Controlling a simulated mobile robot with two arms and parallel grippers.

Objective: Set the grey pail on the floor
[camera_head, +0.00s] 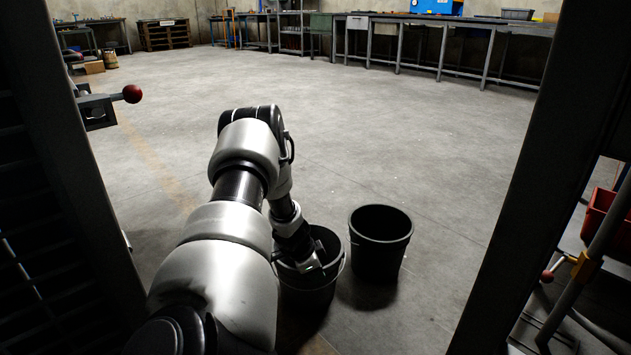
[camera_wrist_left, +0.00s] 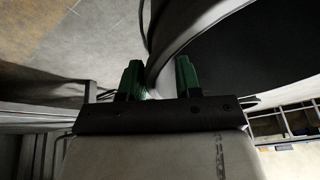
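The grey pail (camera_head: 306,297), with a thin wire handle, is at the lower middle of the head view, beside a darker bucket. It looks upright; its base is partly in shadow, and I cannot tell whether it touches the floor. My left gripper (camera_head: 306,262) reaches down into its mouth at the rim. In the left wrist view, the green fingertips of my left gripper (camera_wrist_left: 158,80) stand apart on either side of the pail's rim (camera_wrist_left: 186,33), with a visible gap. The pail's dark inside fills the upper right there. My right gripper is not in view.
A black empty bucket (camera_head: 379,240) stands on the floor right of the pail. Wide bare concrete floor (camera_head: 400,130) lies beyond. Dark uprights frame both sides. A red bin (camera_head: 606,222) is at the right; workbenches (camera_head: 440,45) line the back wall.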

